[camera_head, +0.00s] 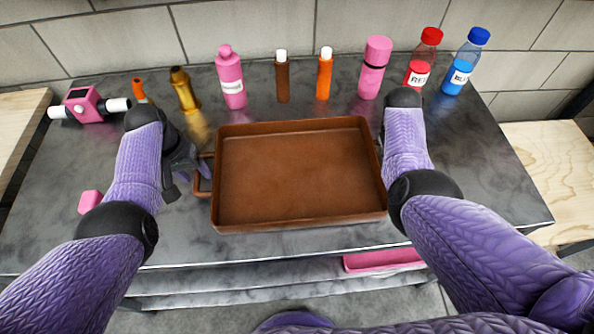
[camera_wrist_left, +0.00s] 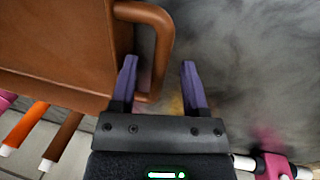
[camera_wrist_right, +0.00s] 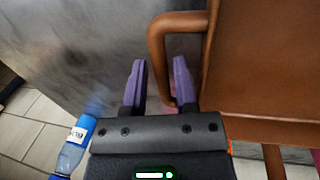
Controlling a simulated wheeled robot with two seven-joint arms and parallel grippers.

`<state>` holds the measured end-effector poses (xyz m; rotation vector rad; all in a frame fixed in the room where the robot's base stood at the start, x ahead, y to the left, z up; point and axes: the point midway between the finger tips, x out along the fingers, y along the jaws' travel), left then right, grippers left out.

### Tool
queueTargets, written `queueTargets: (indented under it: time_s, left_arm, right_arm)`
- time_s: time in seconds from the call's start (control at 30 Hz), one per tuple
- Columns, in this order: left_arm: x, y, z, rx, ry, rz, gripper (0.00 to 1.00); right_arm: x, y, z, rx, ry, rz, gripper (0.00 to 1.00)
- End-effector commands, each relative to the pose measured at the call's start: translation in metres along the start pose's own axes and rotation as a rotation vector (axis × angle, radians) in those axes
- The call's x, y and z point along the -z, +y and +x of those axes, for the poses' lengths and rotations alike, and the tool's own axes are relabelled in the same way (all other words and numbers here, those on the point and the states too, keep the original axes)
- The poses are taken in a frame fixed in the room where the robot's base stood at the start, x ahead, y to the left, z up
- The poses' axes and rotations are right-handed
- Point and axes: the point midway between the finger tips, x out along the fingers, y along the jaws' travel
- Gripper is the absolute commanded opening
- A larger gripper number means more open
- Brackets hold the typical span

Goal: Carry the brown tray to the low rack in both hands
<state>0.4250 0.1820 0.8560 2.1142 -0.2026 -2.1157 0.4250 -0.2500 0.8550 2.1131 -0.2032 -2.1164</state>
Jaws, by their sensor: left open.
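The brown tray (camera_head: 300,172) lies flat and empty on the dark grey table, with a loop handle on each short side. My left gripper (camera_head: 188,172) is at its left handle (camera_head: 203,175). In the left wrist view the open fingers (camera_wrist_left: 160,85) stand on either side of the handle bar (camera_wrist_left: 160,45), with gaps. In the right wrist view my right gripper (camera_wrist_right: 160,85) is open, its fingers either side of the right handle (camera_wrist_right: 156,45). In the head view my right arm hides most of that handle. I cannot make out a separate low rack.
Several bottles stand behind the tray, including a pink one (camera_head: 230,78) and a blue one (camera_head: 465,62). A pink device (camera_head: 84,104) and a pink block (camera_head: 90,202) are at left. A lower shelf (camera_head: 240,287) beneath the table front holds a pink item (camera_head: 385,261).

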Motion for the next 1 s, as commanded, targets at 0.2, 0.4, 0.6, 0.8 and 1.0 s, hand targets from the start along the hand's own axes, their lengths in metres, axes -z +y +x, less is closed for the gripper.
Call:
queueTargets:
  time_s: [0.2, 0.4, 0.6, 0.8, 1.0]
  left_arm:
    - [0.0, 0.0, 0.015, 0.0, -0.001, 0.0, 0.58]
    - [0.0, 0.0, 0.017, 0.001, 0.001, 0.0, 0.58]
    - [0.0, 0.0, 0.016, 0.001, 0.0, 0.0, 0.33]
    - [0.0, 0.0, 0.016, 0.001, 0.0, 0.0, 0.0]
    - [0.0, 0.0, 0.016, 0.001, 0.0, 0.0, 0.0]
  right_arm:
    - [0.0, -0.001, 0.015, 0.002, 0.001, 0.0, 0.36]
    - [0.0, -0.001, 0.016, 0.002, 0.002, 0.001, 0.36]
    - [0.0, -0.001, 0.016, 0.001, 0.002, 0.0, 0.1]
    - [0.0, -0.001, 0.016, 0.001, 0.002, 0.0, 0.0]
    - [0.0, -0.001, 0.016, 0.001, 0.001, 0.0, 0.0]
